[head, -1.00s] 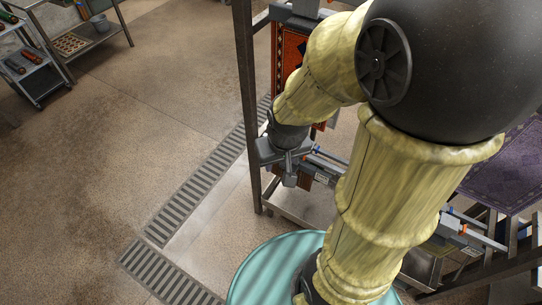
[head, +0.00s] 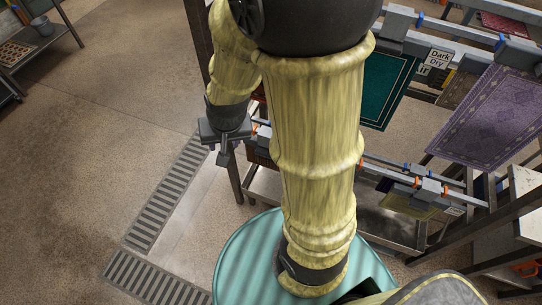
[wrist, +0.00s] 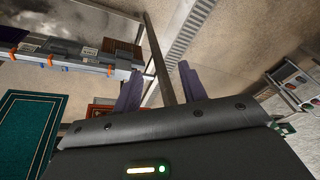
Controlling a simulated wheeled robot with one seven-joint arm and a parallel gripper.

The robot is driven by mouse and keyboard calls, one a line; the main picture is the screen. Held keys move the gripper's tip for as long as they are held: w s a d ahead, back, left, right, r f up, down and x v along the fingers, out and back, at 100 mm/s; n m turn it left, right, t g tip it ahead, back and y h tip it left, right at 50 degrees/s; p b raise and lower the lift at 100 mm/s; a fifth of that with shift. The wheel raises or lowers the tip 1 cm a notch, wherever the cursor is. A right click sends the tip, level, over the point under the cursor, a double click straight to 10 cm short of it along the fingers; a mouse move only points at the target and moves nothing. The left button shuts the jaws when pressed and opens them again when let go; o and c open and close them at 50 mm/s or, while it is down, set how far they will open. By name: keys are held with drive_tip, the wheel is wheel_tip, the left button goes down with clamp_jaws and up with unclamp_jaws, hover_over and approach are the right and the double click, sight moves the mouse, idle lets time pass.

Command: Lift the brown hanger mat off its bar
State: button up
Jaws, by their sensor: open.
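A brown mat (wrist: 128,48) hangs at the end of the lower bar (wrist: 65,58) in the wrist view, ahead and left of my fingers. In the head view a small part of the brown mat (head: 259,153) shows between my gripper and my arm; the rest is hidden. My gripper (head: 223,152) points down at the left end of the rack, beside the bar's end. In the wrist view my gripper (wrist: 160,88) is open, with nothing between its two fingers. It is apart from the brown mat.
A dark rack post (wrist: 158,55) stands beyond the fingers. A green mat (head: 388,88) and a purple mat (head: 490,115) hang further right. An orange-red mat (wrist: 101,112) is partly hidden by my gripper. A floor drain grate (head: 165,195) and open floor lie left.

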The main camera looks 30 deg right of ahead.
drive_tip(key=w+a+f+m+t+h+b, duration=0.1)
drive_tip(key=w+f+m+b, duration=0.35)
drive_tip(key=f, duration=0.35)
drive_tip(key=w+f+m+t+h+b, duration=0.1)
drive_tip(key=w+f+m+h+b, duration=0.25)
drive_tip(key=f, duration=0.55)
drive_tip(key=w+a+f+m+t+b, duration=0.1)
drive_tip(key=w+f+m+b, duration=0.25)
drive_tip(key=f+m, duration=0.35)
drive_tip(key=s+d+f+m+t+h+b, duration=0.1)
drive_tip(key=d+f+m+h+b, duration=0.1)
drive_tip(key=f+m+h+b, duration=0.4)
drive_tip(key=s+d+f+m+t+h+b, duration=0.1)
drive_tip(key=s+d+f+m+h+b, duration=0.1)
drive_tip(key=f+m+h+b, duration=0.4)
wheel_tip(320, 180, down, 5)
drive_tip(key=shift+s+r+b, duration=0.1)
drive_tip(key=shift+s+b, duration=0.05)
drive_tip(key=shift+b, duration=0.55)
drive_tip(key=b, duration=0.1)
approach(260, 155)
drive_tip(key=x, duration=0.4)
drive_tip(key=shift+d+r, duration=0.2)
drive_tip(key=shift+d, duration=0.1)
